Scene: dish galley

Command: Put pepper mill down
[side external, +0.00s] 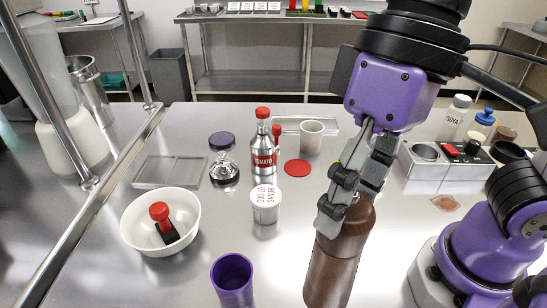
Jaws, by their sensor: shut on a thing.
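The pepper mill (334,262) is a tall dark-brown wooden thing at the lower middle right of the side external view. It looks upright, with a slight lean. My gripper (340,205) comes down from above and is shut on the upper part of the mill. Its fingers hide part of the mill's top. The mill's base reaches the bottom edge of the picture, so I cannot tell whether it touches the counter.
A purple cup (232,276) stands left of the mill. A white bowl (190,246) holds a red-capped item. A beans tub (266,206), a tomato bottle (263,150), a red lid (298,168) and a white cup (312,137) stand behind. Counter between bowl and purple cup is clear.

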